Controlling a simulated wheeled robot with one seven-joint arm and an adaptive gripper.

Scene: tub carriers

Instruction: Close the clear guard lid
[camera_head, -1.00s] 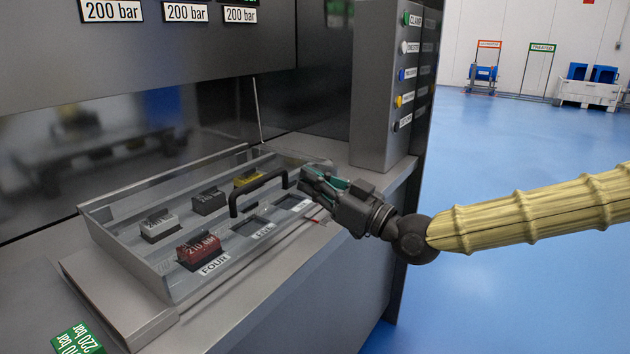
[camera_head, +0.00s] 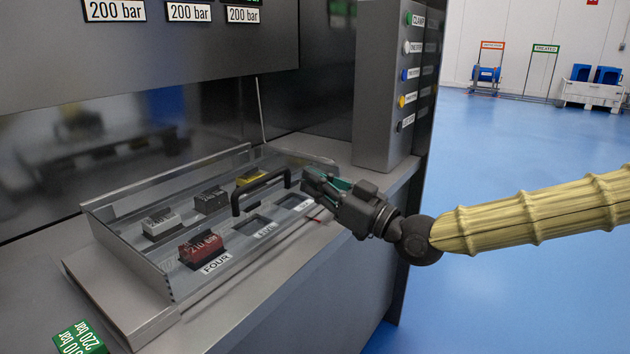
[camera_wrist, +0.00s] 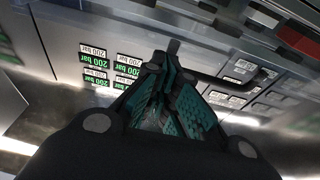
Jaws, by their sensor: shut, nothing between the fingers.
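The clear guard lid (camera_head: 135,255) lies low over the grey tray of blocks on the bench. Its see-through panes make its edges faint, and I cannot tell whether it is fully seated. Its black bar handle (camera_head: 262,190) stands up at the front side; the handle also shows in the wrist view (camera_wrist: 212,79). My gripper (camera_head: 307,181) is shut and empty, just right of the handle's right end. In the wrist view, its teal-padded fingers (camera_wrist: 168,72) are together beside the handle. I cannot tell whether they touch the handle or lid.
Under the lid are a red block (camera_head: 201,248), a white block (camera_head: 161,224), a dark block (camera_head: 210,200) and a yellow block (camera_head: 251,176). A green block (camera_head: 80,338) lies at the bench's near left. A button column (camera_head: 385,90) stands behind my gripper.

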